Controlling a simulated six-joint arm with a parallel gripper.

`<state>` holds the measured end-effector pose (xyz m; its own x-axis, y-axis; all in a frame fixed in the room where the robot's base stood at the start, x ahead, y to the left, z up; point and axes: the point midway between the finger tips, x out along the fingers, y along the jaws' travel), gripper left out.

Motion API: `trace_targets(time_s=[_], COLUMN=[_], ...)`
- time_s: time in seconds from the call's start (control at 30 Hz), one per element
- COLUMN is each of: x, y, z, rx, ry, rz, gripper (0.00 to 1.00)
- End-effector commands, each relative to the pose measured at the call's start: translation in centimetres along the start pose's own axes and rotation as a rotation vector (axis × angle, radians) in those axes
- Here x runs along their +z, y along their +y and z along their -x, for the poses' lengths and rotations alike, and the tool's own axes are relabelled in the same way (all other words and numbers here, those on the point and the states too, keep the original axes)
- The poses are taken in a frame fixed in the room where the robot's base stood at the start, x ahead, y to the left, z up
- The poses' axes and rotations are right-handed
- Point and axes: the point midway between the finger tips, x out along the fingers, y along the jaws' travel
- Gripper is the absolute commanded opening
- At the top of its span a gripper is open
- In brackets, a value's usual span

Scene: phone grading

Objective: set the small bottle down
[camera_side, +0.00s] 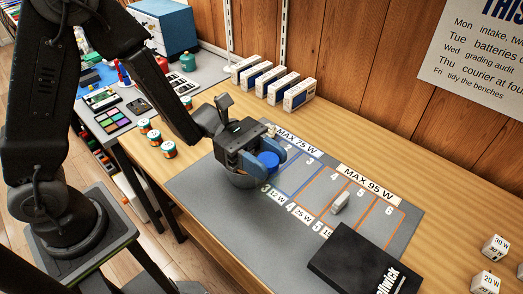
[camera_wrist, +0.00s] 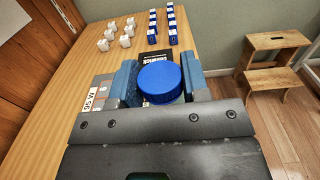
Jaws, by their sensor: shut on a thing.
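My gripper (camera_side: 264,157) is shut on a small bottle with a round blue cap (camera_side: 268,161). In the wrist view the blue cap (camera_wrist: 162,82) sits between the two blue-grey fingers (camera_wrist: 162,84). The bottle's body is mostly hidden under the cap and behind the gripper. Whether the bottle touches the bowl or the mat I cannot tell.
A grey mat (camera_side: 215,197) with numbered, outlined lanes lies on the wooden table. A small white block (camera_side: 340,203) stands on the lanes. A black box (camera_side: 365,265) lies at the mat's front right. Several white boxes (camera_side: 298,94) line the back. Several small jars (camera_side: 168,149) stand at the left.

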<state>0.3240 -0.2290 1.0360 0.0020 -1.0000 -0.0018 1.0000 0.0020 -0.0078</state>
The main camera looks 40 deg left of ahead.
Motion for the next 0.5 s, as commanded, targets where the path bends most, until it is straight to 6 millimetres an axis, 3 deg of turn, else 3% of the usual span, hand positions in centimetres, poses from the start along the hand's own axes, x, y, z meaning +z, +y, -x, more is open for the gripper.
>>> trace_targets(time_s=[0.3, 0.5], x=[-6.7, -8.8], y=[0.0, 0.0], z=[0.0, 0.0], rx=[-0.002, -0.002], ry=[-0.001, -0.001], rz=[0.005, -0.001], gripper=[0.17, 0.17])
